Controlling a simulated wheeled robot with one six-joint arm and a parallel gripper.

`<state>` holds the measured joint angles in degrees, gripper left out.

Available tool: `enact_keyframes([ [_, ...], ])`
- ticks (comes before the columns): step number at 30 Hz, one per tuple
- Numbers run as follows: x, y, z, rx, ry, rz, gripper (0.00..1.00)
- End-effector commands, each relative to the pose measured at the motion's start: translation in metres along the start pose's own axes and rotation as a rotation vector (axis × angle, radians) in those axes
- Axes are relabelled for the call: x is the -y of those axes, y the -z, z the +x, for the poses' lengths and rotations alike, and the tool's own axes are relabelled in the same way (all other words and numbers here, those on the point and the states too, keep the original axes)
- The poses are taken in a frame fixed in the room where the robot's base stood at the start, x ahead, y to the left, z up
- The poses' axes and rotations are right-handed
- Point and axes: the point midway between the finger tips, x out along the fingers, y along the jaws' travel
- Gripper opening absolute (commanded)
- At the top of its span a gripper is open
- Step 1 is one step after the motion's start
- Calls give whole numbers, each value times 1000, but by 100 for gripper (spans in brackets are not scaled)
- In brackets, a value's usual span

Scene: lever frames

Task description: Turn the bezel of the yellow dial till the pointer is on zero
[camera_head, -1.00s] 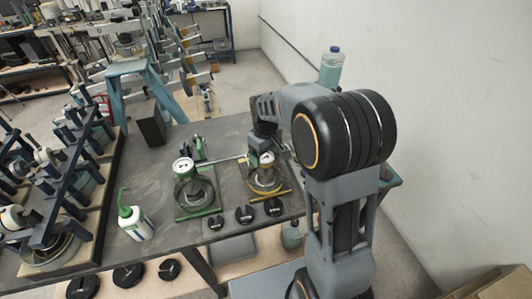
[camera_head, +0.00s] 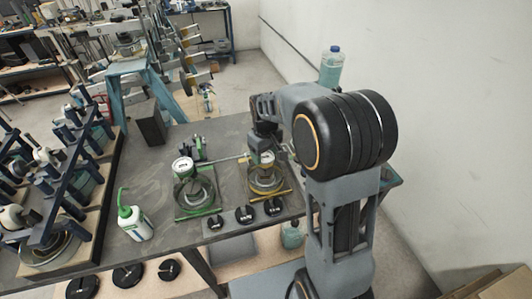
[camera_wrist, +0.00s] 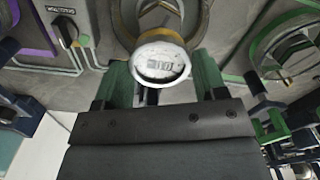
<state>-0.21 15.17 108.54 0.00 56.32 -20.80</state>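The yellow dial (camera_head: 267,158) has a pale round face and stands on a yellow-edged fixture (camera_head: 284,193) on the dark bench. In the wrist view the dial face (camera_wrist: 160,63) lies between my two green fingers, with a yellow part above it. My gripper (camera_head: 263,146) is at the dial in the head view and partly hides it. In the wrist view the fingers of my gripper (camera_wrist: 161,75) stand apart, one at each side of the face. I cannot tell whether they touch the bezel. The pointer is too small to read.
A green dial (camera_head: 183,165) on a green fixture stands to the left. Several black knobs (camera_head: 244,214) line the bench's front edge. A white bottle with a green nozzle (camera_head: 137,225) and a blue rack (camera_head: 75,180) are further left. A wall (camera_head: 440,110) is on the right.

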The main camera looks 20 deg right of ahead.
Motion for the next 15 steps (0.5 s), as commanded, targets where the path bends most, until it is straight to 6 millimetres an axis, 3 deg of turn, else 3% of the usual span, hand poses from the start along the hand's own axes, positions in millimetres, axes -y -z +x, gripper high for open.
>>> enact_keyframes([
  [6,0,0,0,0,0,-1,86],
  [15,0,0,-2,-2,-1,-1,87],
])
